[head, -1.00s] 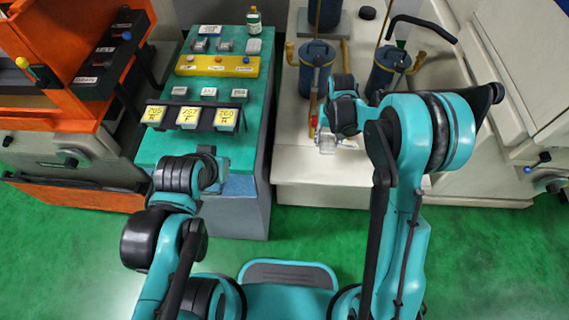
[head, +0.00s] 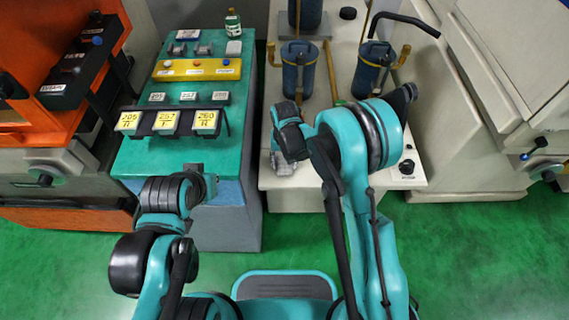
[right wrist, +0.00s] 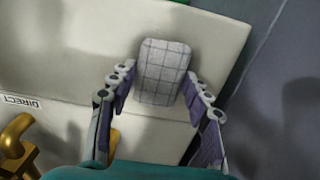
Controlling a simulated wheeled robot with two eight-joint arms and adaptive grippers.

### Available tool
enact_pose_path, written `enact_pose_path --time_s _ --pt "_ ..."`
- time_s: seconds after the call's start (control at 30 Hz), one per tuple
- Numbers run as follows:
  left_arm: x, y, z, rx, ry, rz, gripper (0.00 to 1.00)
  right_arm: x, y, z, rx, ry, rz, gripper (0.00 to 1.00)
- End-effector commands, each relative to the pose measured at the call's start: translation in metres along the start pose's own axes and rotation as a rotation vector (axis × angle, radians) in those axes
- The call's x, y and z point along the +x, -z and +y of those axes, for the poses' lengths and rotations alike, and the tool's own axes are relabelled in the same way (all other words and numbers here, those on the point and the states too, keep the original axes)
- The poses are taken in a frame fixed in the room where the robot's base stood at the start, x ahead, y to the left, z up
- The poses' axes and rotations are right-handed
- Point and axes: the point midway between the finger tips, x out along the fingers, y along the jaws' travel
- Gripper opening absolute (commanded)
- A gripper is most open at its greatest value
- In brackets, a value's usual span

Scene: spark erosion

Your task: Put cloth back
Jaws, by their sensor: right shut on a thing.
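A grey-white cloth (right wrist: 162,72) with a grid pattern shows in the right wrist view as a folded, rounded pad. My right gripper (right wrist: 160,100) is shut on it, with a finger on either side. In the head view my right gripper (head: 284,162) is above the near left part of the cream worktop (head: 330,180). The cloth is hard to make out there. My left gripper (head: 208,180) is in front of the green bench (head: 225,140), near its front edge; its fingers are too small to read.
Blue canisters (head: 299,75) with brass pipes stand behind my right gripper. The green bench holds yellow number cards (head: 165,122), a yellow button strip (head: 197,69) and a bottle (head: 233,23). A gap separates bench and worktop. A black knob (head: 406,166) sits at the worktop's front right.

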Motion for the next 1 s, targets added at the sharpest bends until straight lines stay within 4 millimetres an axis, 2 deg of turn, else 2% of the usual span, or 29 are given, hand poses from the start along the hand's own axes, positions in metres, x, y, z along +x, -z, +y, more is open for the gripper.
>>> enact_pose_path --time_s 0.27,0.3,0.37,0.4,0.77,0.87,1.0 --pt "0.002 -0.001 0.0 0.0 0.0 0.0 0.0 0.002 0.0 0.0 0.0 0.0 0.0 0.17" --pt "0.002 -0.001 0.0 0.0 0.0 0.0 0.0 0.003 0.0 0.0 0.0 0.0 0.0 0.51" --pt "0.001 -0.001 0.0 0.0 0.0 0.0 0.0 0.001 0.0 0.0 0.0 0.0 0.0 0.67" --pt "0.001 -0.001 0.0 0.0 0.0 0.0 0.0 0.001 0.0 0.0 0.0 0.0 0.0 0.7" --pt "-0.002 0.002 0.0 0.0 0.0 0.0 0.0 -0.003 0.0 0.0 0.0 0.0 0.0 0.7" --pt "-0.007 0.005 0.0 0.0 0.0 0.0 0.0 -0.017 0.0 0.0 0.0 0.0 0.0 0.7" --pt "-0.017 0.012 0.0 0.0 0.0 0.0 0.0 -0.048 0.0 0.0 0.0 0.0 0.0 0.7"
